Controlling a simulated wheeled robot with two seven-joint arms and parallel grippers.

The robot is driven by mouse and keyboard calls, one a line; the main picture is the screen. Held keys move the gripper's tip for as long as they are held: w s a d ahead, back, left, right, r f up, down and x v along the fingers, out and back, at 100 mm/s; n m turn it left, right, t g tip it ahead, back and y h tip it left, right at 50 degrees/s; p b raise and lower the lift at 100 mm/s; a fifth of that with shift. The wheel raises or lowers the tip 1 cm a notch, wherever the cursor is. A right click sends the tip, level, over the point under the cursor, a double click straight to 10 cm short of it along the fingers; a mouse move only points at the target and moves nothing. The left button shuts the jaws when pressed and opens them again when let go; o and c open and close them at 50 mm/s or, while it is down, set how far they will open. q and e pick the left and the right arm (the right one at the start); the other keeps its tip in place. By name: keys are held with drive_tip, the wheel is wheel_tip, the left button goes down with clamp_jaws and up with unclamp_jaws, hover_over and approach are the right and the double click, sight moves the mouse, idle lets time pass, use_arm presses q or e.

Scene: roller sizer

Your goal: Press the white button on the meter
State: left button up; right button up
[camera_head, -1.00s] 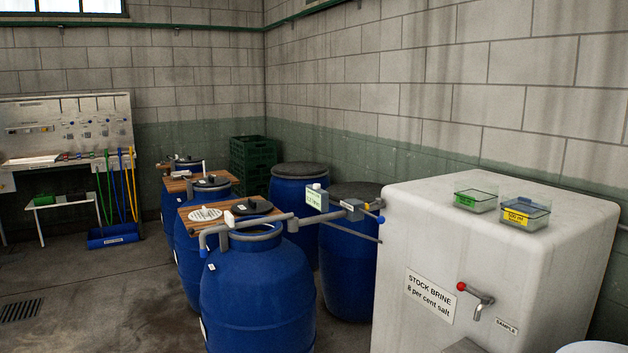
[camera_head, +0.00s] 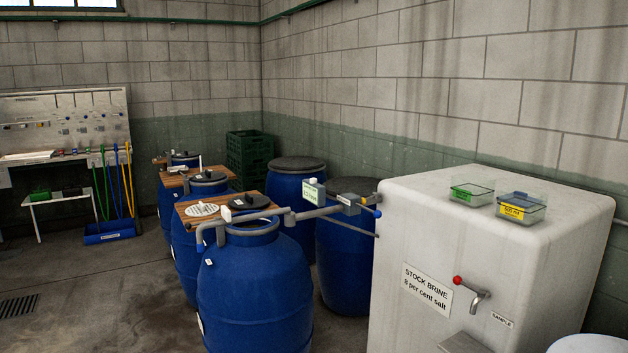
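The meter (camera_head: 313,194) is a small box with a pale green-white face. A small white knob or button (camera_head: 313,181) shows on top of the meter. The writing on its face is too small to read. Neither of my grippers is in view.
The white stock brine tank (camera_head: 440,225) with a red-knobbed tap (camera_head: 470,289) fills the right front. The nearest open blue barrel (camera_head: 255,290) stands left of it, with more barrels behind. Bare floor (camera_head: 90,300) lies at the left.

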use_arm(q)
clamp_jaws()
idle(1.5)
